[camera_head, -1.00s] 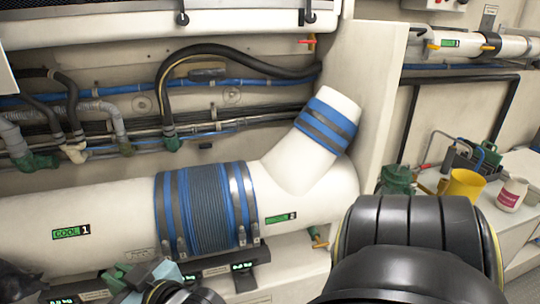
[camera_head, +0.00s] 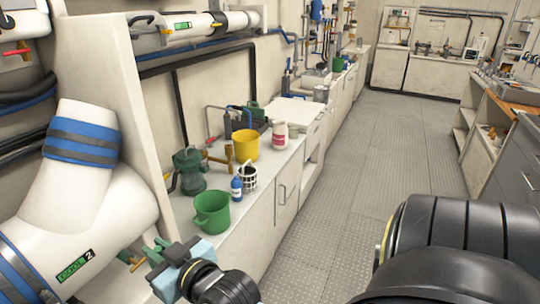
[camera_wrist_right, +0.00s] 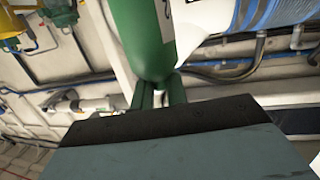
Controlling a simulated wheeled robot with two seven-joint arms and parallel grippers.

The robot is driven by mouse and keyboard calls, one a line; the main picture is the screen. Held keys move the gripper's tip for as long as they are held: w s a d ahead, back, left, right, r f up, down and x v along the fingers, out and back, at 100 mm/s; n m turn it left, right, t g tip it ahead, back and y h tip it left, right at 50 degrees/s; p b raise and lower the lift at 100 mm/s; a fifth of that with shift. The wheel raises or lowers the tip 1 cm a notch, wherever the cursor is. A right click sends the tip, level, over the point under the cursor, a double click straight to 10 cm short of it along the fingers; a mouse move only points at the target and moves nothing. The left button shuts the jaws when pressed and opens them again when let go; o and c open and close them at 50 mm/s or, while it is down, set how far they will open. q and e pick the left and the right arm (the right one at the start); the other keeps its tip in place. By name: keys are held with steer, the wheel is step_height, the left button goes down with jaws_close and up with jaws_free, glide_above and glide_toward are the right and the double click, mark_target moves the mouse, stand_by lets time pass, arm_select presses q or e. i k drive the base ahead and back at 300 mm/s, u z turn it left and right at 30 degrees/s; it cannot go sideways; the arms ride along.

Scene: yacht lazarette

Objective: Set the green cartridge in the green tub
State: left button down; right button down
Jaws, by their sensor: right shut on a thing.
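My right gripper (camera_head: 156,252) is at the lower left of the head view, its green fingers pointing up and left beside the big white duct. In the right wrist view its fingers (camera_wrist_right: 160,95) are shut on the green cartridge (camera_wrist_right: 143,40), a green cylinder with a white label. I cannot make out the cartridge in the head view. The green tub (camera_head: 211,213) stands upright on the counter, above and to the right of the gripper in the picture and apart from it. My left gripper is out of view.
The white duct (camera_head: 95,205) with blue bands is close on the left. Open floor (camera_head: 345,190) lies to the right.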

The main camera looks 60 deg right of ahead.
mark_target(222, 225)
steer(key=z, duration=0.95)
steer(key=i, duration=1)
